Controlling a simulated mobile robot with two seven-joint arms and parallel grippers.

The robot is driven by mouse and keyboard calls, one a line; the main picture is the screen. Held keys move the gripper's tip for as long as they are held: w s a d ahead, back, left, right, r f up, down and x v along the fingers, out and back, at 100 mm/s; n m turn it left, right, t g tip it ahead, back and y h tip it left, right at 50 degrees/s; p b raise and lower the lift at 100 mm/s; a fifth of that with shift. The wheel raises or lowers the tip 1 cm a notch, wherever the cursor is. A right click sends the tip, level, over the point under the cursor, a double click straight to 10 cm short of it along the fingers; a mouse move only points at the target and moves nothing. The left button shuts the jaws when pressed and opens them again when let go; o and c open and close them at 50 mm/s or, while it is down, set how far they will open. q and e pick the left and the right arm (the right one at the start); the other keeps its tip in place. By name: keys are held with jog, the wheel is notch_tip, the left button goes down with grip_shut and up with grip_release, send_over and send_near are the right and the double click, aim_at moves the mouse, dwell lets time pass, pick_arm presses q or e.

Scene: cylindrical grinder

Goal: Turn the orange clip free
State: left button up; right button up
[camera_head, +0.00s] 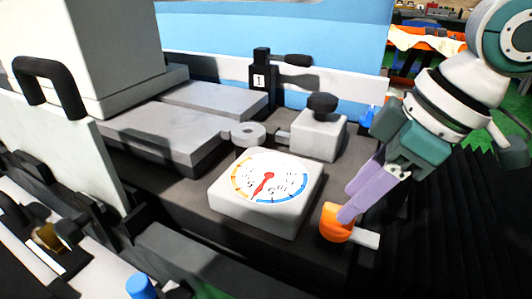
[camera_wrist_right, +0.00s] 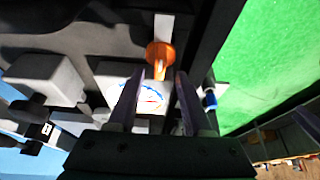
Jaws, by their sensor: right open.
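The orange clip (camera_head: 335,223) sits at the front right corner of the machine bed, beside the dial block, with a pale bar sticking out of it. In the right wrist view the orange clip (camera_wrist_right: 159,54) shows just beyond the fingertips. My right gripper (camera_head: 347,203) comes down from the upper right with its purple fingers at the clip's top edge. In the right wrist view the gripper (camera_wrist_right: 165,76) is open, and the clip lies ahead of the gap between the fingers. I cannot tell whether a finger touches it. My left gripper is not in view.
A white block with a round dial (camera_head: 265,193) stands left of the clip. A grey block with a black knob (camera_head: 318,132) stands behind it. A small blue part (camera_head: 368,115) is near my right wrist. The dark ribbed area (camera_head: 450,240) at right is clear.

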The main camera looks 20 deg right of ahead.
jog(key=x, duration=0.4)
grip_shut()
dwell(0.4)
